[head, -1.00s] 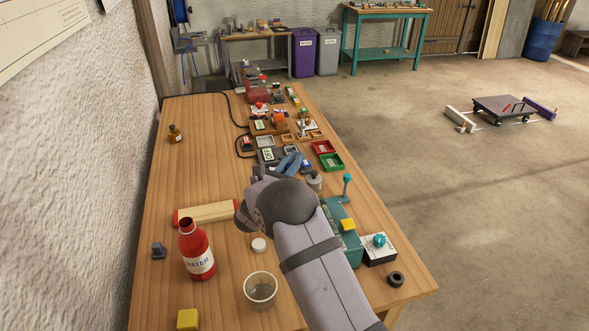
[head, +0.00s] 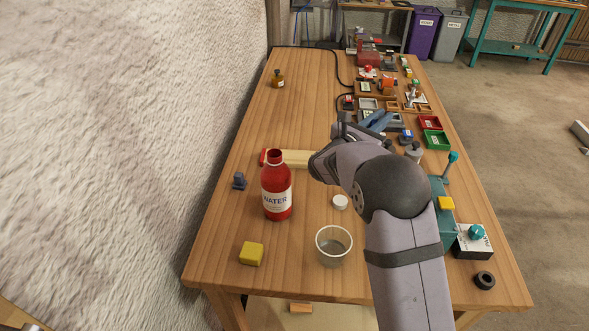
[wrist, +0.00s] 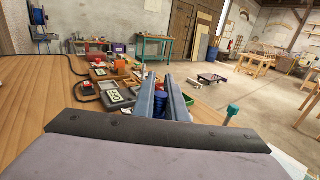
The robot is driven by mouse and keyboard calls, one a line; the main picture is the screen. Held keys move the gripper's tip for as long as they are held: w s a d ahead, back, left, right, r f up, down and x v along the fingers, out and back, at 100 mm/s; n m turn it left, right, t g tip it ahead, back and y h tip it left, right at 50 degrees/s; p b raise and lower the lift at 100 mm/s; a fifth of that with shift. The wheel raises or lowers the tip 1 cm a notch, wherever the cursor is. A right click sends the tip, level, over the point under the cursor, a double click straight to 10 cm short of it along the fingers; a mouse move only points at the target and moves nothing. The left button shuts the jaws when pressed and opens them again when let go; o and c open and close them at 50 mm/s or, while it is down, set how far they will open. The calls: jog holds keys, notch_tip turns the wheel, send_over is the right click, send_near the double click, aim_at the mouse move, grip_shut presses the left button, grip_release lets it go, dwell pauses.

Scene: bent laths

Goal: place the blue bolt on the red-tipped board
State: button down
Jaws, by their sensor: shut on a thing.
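My gripper (head: 376,121) is over the right-middle of the table, its fingers pointing away from me. In the wrist view my gripper (wrist: 161,88) is shut on the blue bolt (wrist: 160,104), which shows as a ribbed dark blue piece between the two fingers. In the head view I cannot make the bolt out clearly. The red-tipped board (head: 297,158) is a pale lath lying across the table, left of my wrist. Its red tip (head: 263,157) is at its left end, partly behind the red bottle; its right end meets or passes behind my arm.
A red water bottle (head: 276,190) stands just in front of the board. A clear cup (head: 333,246), white cap (head: 340,202), yellow block (head: 252,254) and grey bracket (head: 239,181) stand nearby. Trays, including a green one (head: 437,140), crowd the far right.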

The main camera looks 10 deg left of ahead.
jog(key=w+a+r+n+t+y+b, duration=0.2)
jog(key=a+r+n+y, duration=0.15)
jog(key=a, duration=0.35)
jog(key=w+a+r+n+t+y+b, duration=0.1)
jog(key=a+r+n+y+b, duration=0.15)
jog(key=a+r+y, duration=0.35)
jog(key=w+a+f+n+y, duration=0.1)
jog(key=a+f+n+y, duration=0.25)
jog(key=a+f, duration=0.4)
notch_tip(320, 180, down, 9)
jog(key=p, duration=0.1)
jog(key=shift+a+f, duration=0.2)
jog(key=shift+a, duration=0.05)
jog(key=shift+f+m, duration=0.25)
jog(key=c, duration=1.8)
grip_release()
jog(key=shift+r, duration=0.15)
